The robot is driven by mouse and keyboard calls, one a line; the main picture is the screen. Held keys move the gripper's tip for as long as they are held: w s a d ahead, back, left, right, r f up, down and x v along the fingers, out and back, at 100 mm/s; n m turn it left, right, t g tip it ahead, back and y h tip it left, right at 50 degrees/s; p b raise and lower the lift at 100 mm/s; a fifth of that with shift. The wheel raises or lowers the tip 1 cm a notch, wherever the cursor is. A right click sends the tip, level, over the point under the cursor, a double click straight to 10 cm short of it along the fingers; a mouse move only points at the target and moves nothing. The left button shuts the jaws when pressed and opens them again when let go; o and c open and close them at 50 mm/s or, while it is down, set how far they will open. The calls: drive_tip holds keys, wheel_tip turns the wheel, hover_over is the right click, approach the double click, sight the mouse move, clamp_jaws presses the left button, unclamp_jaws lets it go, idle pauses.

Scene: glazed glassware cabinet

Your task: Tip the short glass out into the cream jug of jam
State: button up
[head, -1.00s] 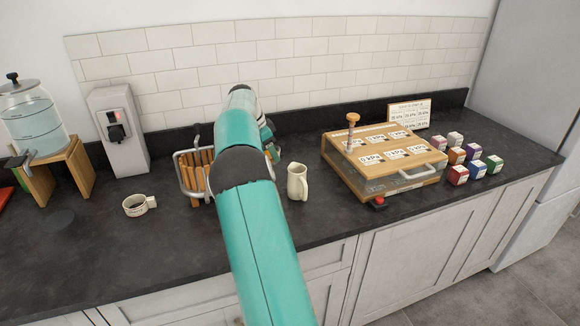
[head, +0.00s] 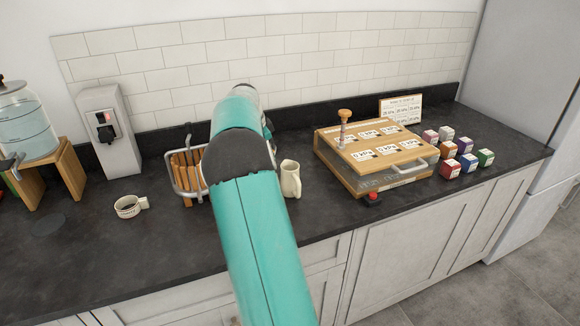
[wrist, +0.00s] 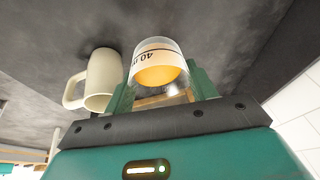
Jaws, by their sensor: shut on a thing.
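The short glass (wrist: 158,58) is clear, with a pale band of upside-down dark print and something orange-yellow showing inside. In the wrist view my gripper (wrist: 160,88) is shut on it, one green finger on each side. The cream jug (head: 290,180) stands upright on the dark counter, just right of my arm in the head view. In the wrist view the jug (wrist: 103,80) is left of the glass, apart from it in the picture, its handle to the left. Its contents are not visible. My arm hides the gripper and glass in the head view.
A wooden-topped box (head: 372,155) with a red button and several small coloured boxes stand to the right. Counter is clear in front of the cup.

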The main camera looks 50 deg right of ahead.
drive_tip(key=shift+s+a+r+t, duration=0.1)
drive_tip(key=shift+s+r+t, duration=0.1)
drive_tip(key=shift+s+t, duration=0.3)
drive_tip(key=shift+s+r+t, duration=0.2)
drive_tip(key=shift+s+t, duration=0.3)
drive_tip(key=r, duration=0.1)
drive_tip(key=s+r+t, duration=0.1)
drive_tip(key=r+t, duration=0.1)
drive_tip(key=shift+s+r+m, duration=0.2)
drive_tip(key=shift+s+m, duration=0.15)
drive_tip(key=shift+m, duration=0.05)
drive_tip(key=shift+s, duration=0.25)
drive_tip(key=shift+s+a+r+t, duration=0.1)
drive_tip(key=shift+s+r+t, duration=0.1)
drive_tip(key=shift+s+t, duration=0.55)
drive_tip(key=shift+s+r+m+t+h, duration=0.2)
drive_tip(key=shift+m+t+h, duration=0.1)
drive_tip(key=shift+t, duration=0.25)
drive_tip(key=shift+s+t, duration=0.1)
drive_tip(key=shift+t, duration=0.3)
